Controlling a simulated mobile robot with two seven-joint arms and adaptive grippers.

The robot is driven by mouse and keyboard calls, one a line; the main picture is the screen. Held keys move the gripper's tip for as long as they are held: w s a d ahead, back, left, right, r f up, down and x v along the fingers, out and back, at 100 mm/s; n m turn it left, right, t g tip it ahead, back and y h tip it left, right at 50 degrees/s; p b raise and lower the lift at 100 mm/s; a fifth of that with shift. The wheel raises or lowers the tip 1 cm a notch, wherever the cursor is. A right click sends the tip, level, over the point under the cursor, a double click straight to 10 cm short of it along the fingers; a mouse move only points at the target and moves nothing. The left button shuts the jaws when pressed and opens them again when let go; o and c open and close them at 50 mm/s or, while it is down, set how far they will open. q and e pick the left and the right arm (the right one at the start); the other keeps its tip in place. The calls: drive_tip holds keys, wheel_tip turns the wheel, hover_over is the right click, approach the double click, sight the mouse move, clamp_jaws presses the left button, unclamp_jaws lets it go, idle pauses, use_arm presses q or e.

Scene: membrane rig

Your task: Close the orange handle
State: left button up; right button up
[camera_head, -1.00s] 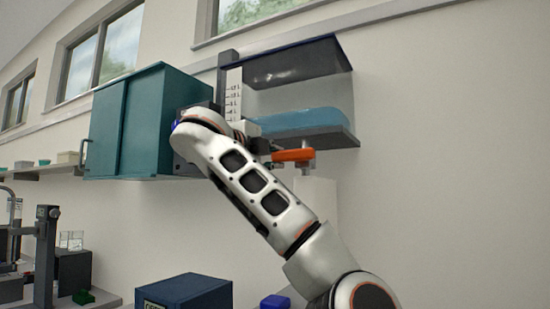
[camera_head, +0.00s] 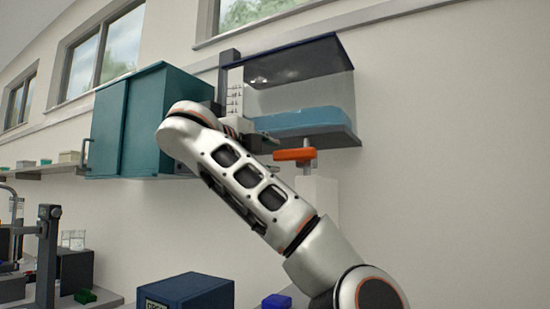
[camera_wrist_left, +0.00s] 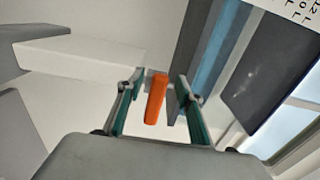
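The orange handle (camera_head: 294,155) sits roughly level below the right part of a clear tank with blue liquid (camera_head: 305,122). My left gripper (camera_head: 272,138) is partly hidden by its own arm, just left of the handle and slightly above it in the head view. In the left wrist view the gripper (camera_wrist_left: 158,84) is open, with its two fingers well apart. The orange handle (camera_wrist_left: 155,100) shows in the gap between them. I cannot tell whether a finger touches it. My right gripper is not in view.
A teal cabinet (camera_head: 130,125) hangs left of the tank, close behind my arm. A pale block (camera_head: 316,200) stands below the handle. A dark blue box (camera_head: 190,292) is lower down. The wall to the right is bare.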

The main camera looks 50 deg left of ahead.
use_arm(q)
drive_tip(key=v, duration=0.4)
drive_tip(key=shift+s+d, duration=0.1)
drive_tip(key=shift+s, duration=0.15)
idle(0.4)
